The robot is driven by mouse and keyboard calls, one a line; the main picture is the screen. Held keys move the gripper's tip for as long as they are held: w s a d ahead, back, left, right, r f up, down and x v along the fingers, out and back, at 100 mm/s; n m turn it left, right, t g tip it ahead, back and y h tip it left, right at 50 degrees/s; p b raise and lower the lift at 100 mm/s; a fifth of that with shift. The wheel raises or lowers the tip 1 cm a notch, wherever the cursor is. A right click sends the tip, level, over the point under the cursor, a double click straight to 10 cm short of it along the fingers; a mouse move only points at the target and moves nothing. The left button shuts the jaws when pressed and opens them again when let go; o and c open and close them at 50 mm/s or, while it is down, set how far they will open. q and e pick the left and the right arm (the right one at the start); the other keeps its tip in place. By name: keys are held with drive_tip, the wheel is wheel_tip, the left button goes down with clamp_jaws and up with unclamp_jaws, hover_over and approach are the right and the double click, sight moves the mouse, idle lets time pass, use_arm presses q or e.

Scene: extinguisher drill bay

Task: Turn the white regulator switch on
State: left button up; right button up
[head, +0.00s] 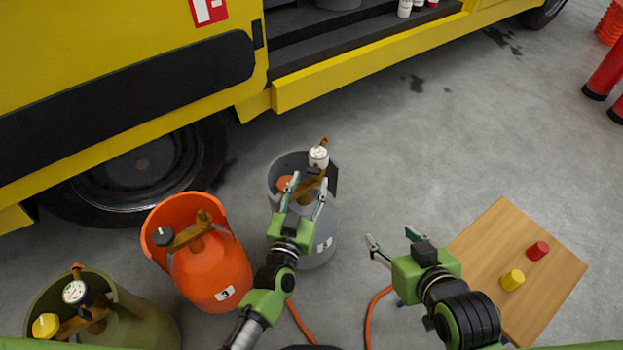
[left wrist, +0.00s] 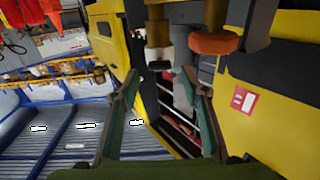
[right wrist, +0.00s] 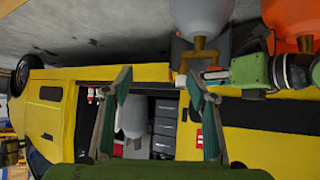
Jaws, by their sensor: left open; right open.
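I cannot make out which part is the white switch. My left gripper (head: 307,185) is open at the regulator, its fingers covering part of it. The orange knob (left wrist: 213,42) and brass fittings show above the open fingers in the left wrist view. My right gripper (head: 391,237) is open and empty, right of the cylinder. In the right wrist view the brass regulator (right wrist: 200,54) shows beyond the fingertips.
An orange cylinder (head: 212,275) with a dark knob stands left of the grey one. An olive cylinder (head: 140,320) with a gauge and yellow knob is further left. A wooden table (head: 490,260) with red and yellow pieces is at right. A yellow vehicle (head: 350,70) stands behind; floor between is clear.

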sight(314, 171)
use_arm(q)
drive_tip(key=shift+x, duration=1.45)
use_arm(e)
drive_tip(key=w+r+t, duration=0.1)
drive_tip(key=w+a+r+t, duration=0.1)
drive_tip(key=r, duration=0.1)
drive_tip(key=shift+w+a+r+y, duration=0.1)
drive_tip(key=shift+w+r+y, duration=0.1)
drive_tip(key=shift+w+y, duration=0.2)
use_arm(q)
drive_tip(key=c, duration=1.1)
